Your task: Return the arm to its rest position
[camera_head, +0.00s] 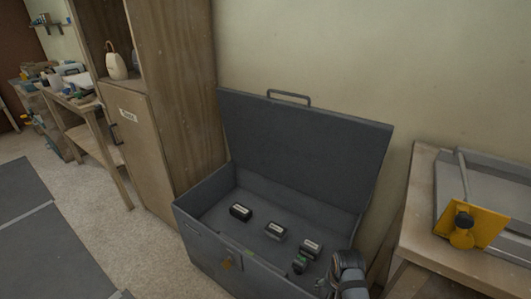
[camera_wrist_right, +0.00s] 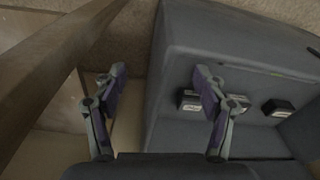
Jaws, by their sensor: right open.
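My right arm shows at the lower right edge of the head view, over the right end of the open grey metal chest (camera_head: 198,245). My right gripper (camera_wrist_right: 158,82) is open in the right wrist view, with nothing between its fingers. Its left finger is over the gap beside the chest (camera_wrist_right: 200,38); its right finger overlaps the chest, in front of small dark items. In the head view the fingertips are too small and cut off to read clearly. My left arm and gripper are not in view.
Several small dark labelled blocks, one of them a black block (camera_head: 240,211), lie in the chest, whose lid (camera_head: 305,145) is raised. A wooden table (camera_head: 425,235) with a yellow-fitted tool (camera_head: 470,225) stands right. A wooden cabinet (camera_head: 150,155) stands left. Floor at left is clear.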

